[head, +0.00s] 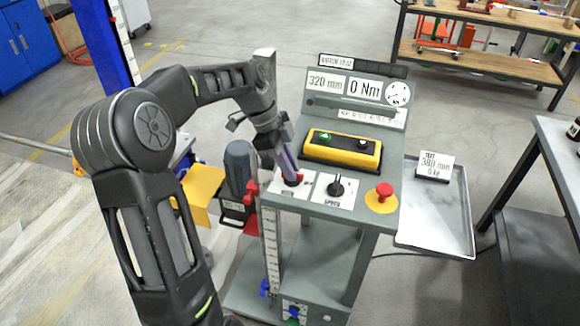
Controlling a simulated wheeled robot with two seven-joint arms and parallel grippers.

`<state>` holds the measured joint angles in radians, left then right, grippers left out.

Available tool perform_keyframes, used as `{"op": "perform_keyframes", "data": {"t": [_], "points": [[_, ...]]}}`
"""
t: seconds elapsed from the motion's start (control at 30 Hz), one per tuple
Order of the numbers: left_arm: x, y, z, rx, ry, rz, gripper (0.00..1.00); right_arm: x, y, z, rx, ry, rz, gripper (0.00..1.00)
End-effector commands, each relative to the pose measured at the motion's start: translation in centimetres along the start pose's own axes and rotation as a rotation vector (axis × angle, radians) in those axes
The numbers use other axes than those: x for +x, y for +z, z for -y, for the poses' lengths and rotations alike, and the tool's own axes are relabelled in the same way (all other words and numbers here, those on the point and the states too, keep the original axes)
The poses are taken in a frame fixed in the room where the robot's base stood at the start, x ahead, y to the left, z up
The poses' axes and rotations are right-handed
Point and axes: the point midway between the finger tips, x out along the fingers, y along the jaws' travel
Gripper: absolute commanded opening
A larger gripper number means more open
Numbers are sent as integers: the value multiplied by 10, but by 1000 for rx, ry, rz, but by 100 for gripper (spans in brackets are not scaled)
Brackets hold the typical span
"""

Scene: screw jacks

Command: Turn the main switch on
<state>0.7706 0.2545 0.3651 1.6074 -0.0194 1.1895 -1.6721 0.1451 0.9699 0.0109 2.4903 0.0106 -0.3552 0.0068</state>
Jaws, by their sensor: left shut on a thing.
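The main switch (299,179) is a red knob on a white plate at the left front of the grey control console (320,208). My left gripper (288,168) comes down on it from above and behind, with its fingers shut on the knob. The fingers hide most of the knob, so I cannot tell which way it points. My right gripper is out of view.
A black speed knob (336,188) and a red mushroom button (383,190) on yellow lie to the right. Behind is a yellow box (342,148) with green and dark buttons. The display (365,87) reads 320 mm and 0 Nm. A metal tray (433,230) adjoins the console.

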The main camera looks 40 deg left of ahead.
Motion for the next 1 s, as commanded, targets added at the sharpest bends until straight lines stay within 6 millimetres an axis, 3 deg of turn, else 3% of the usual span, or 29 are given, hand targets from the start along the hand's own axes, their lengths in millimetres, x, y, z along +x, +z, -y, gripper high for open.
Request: {"op": "perform_keyframes", "data": {"t": [0.57, 1.0], "points": [[0, 0, 0, -30, -14, 0, 0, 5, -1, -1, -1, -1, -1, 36], [4, 1, -1, -261, -114, 0, 0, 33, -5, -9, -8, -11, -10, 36]]}}
